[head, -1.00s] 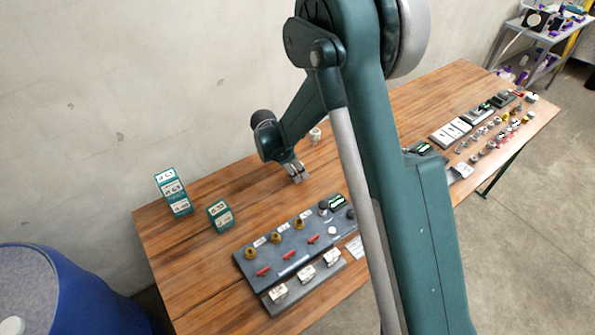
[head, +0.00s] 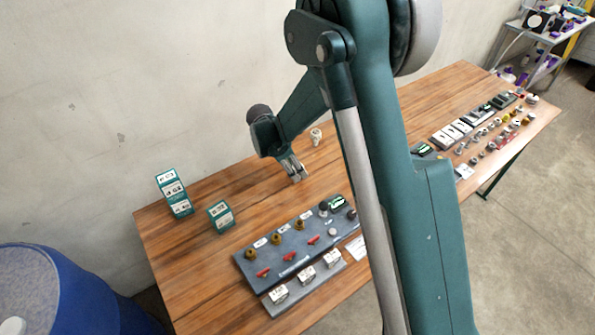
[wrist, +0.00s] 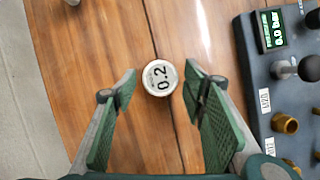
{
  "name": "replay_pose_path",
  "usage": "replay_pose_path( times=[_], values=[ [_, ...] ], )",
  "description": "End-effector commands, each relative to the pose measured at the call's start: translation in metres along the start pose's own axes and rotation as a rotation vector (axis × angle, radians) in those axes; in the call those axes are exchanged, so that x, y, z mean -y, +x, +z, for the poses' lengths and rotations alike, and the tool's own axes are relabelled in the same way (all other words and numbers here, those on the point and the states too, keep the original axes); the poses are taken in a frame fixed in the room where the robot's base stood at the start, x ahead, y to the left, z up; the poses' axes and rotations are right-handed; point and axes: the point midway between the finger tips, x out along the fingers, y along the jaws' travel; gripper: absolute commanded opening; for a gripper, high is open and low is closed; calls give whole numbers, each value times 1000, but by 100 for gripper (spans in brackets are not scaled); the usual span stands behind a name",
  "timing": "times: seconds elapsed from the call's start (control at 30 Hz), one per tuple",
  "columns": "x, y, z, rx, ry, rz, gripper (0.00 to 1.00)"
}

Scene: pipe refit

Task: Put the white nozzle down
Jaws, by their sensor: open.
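A white round piece marked "0.2" (wrist: 160,77), which looks like the white nozzle, stands upright on the wooden table in the wrist view, its face toward the camera. My gripper (wrist: 162,80) is open, with one green-padded finger on each side of it and visible gaps between. It looks free of both fingers. In the head view my gripper (head: 295,176) is low over the table behind the dark panel, and the nozzle is hard to make out there. A small whitish fitting (head: 316,136) stands farther back near the wall.
Green label stands (head: 173,192) are at the table's left. Several parts lie at the far right. Bare table (head: 255,190) surrounds my gripper.

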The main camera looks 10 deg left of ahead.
Motion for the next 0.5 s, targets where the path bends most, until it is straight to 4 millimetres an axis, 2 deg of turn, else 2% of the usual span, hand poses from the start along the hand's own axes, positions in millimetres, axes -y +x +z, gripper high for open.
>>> replay_pose_path(
  times=[0.3,0.5],
  values=[
    [0,-53,0,0,0,0,43],
    [0,-78,0,0,-1,0,43]
  ],
)
